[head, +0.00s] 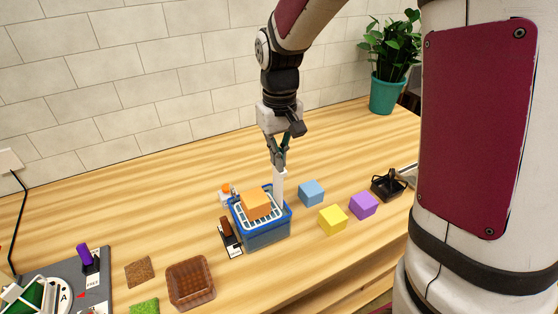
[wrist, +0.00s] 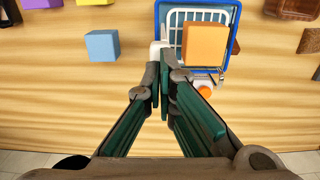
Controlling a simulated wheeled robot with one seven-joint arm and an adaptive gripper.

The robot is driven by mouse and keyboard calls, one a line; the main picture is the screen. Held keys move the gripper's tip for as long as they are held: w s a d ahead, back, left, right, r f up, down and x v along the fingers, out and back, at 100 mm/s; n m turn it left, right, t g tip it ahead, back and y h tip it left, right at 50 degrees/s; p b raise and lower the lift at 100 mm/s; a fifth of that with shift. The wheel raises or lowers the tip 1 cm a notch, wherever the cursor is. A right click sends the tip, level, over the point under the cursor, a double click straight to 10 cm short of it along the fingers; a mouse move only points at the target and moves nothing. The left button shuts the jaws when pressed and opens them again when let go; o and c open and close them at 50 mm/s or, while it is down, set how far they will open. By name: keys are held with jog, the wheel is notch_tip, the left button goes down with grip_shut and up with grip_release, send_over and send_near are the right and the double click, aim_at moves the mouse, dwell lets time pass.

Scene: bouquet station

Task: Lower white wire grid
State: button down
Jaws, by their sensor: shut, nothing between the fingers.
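The white wire grid (head: 268,215) lies across the top of a blue bin (head: 264,236), and an orange block (head: 256,204) rests on it. In the wrist view the grid (wrist: 180,20) shows inside the bin's blue rim (wrist: 232,20), beside the orange block (wrist: 205,46). A white upright post (head: 279,190) stands at the bin's far right side. My gripper (head: 279,167) points down at the top of this post, fingers shut and empty. In the wrist view its fingertips (wrist: 161,66) overlap the post's area; I cannot tell whether they touch it.
Blue (head: 311,192), yellow (head: 333,219) and purple (head: 364,205) blocks stand right of the bin. A small device with an orange knob (head: 226,188) and a brown-handled lever (head: 227,230) sit left of it. A brown tray (head: 190,283) is at the front.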

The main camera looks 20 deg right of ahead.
aim_at(279, 177)
jog(key=shift+f, duration=0.55)
jog(key=shift+f+b, duration=0.35)
jog(key=shift+f, duration=1.2)
jog(key=shift+f+b, duration=0.3)
jog(key=shift+f, duration=0.7)
jog(key=shift+r+p, duration=1.2)
jog(key=shift+r, duration=1.4)
